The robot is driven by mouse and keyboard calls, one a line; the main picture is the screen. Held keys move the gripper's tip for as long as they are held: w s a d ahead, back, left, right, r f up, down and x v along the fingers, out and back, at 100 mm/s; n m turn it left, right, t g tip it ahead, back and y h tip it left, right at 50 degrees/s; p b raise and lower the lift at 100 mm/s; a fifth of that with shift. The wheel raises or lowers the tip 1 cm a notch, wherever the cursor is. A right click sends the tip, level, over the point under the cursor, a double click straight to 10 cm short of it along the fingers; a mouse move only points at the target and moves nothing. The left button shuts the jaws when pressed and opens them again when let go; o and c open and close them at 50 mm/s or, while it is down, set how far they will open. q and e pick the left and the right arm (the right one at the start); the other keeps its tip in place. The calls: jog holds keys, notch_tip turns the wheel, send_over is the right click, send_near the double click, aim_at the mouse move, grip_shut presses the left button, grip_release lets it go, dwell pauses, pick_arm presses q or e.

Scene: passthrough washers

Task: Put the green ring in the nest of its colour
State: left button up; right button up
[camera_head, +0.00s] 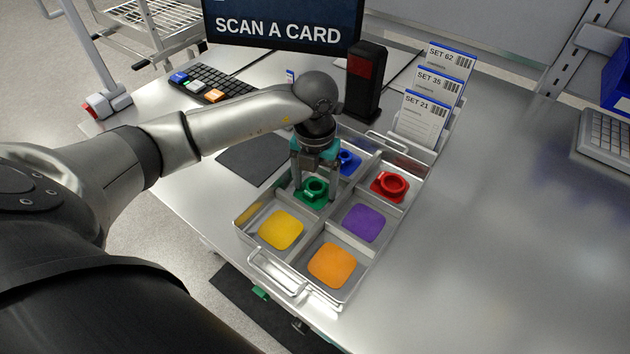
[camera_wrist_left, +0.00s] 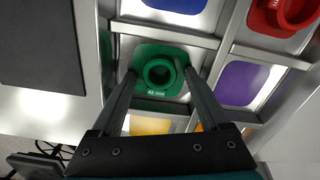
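The green ring (camera_head: 315,187) sits on the green nest (camera_head: 307,202) in the left middle compartment of the metal tray (camera_head: 247,243). In the left wrist view, the green ring (camera_wrist_left: 159,74) lies within the green nest (camera_wrist_left: 146,52). My left gripper (camera_head: 316,190) points down over it, with one finger on each side. In the left wrist view, the fingers of my left gripper (camera_wrist_left: 160,76) are spread with gaps to the ring. My right gripper is not in view.
A blue ring (camera_head: 348,162) and a red ring (camera_head: 390,185) sit in neighbouring compartments. The yellow (camera_head: 281,230), purple (camera_head: 364,223) and orange (camera_head: 332,265) nests are bare. A dark card reader (camera_head: 365,80) and set cards (camera_head: 421,118) stand behind.

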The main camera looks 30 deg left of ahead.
pick_arm(q)
jog(key=shift+r, duration=0.1)
notch_tip(320, 180, up, 12)
jog(key=p, duration=0.1)
dwell(0.5)
jog(key=shift+a+r, duration=0.1)
